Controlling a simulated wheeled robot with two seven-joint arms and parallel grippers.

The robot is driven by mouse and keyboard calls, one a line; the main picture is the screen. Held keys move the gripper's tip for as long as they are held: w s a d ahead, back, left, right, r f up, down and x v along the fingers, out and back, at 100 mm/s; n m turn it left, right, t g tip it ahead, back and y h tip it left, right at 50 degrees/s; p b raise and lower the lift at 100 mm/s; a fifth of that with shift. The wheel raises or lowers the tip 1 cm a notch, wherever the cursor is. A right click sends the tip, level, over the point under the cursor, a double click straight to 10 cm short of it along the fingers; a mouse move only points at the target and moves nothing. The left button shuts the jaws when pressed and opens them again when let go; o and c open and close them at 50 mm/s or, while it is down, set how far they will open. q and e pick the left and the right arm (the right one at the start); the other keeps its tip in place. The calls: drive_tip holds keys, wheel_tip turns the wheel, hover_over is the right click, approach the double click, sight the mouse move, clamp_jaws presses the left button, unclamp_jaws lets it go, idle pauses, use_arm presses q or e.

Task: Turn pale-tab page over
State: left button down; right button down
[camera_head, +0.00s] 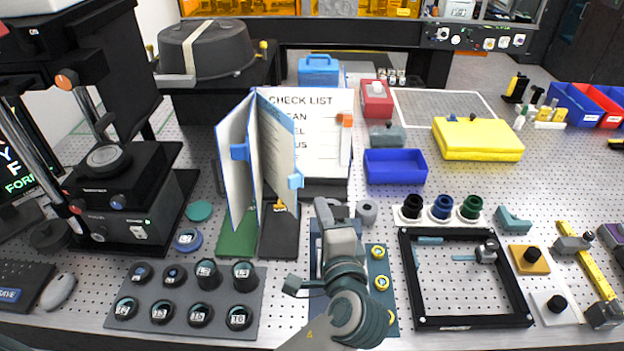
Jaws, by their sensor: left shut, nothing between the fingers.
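An upright checklist binder stands at the centre-left, with a page reading "CHECK LIST" (325,140) facing me. In front of it, a page with a light blue tab (295,181) stands out towards me, swung partway over. Left of that, another leaf with a darker blue tab (239,152) also stands out. The checklist page has an orange and pale tab (346,120) at its right edge. My left gripper (335,208) is shut and empty, below and right of the light blue tab and apart from it. My right gripper is not in view.
A tray of several black lens cylinders (185,325) lies at the front left. A black square frame (408,290) lies at the right, behind it three coloured knobs (441,207). A blue bin (395,166) stands right of the binder. A microscope-like instrument (120,200) stands left.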

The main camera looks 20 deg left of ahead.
use_arm(q)
drive_tip(key=p+x, duration=0.4)
drive_tip(key=x, duration=0.6)
drive_tip(key=shift+a, duration=0.1)
idle(0.5)
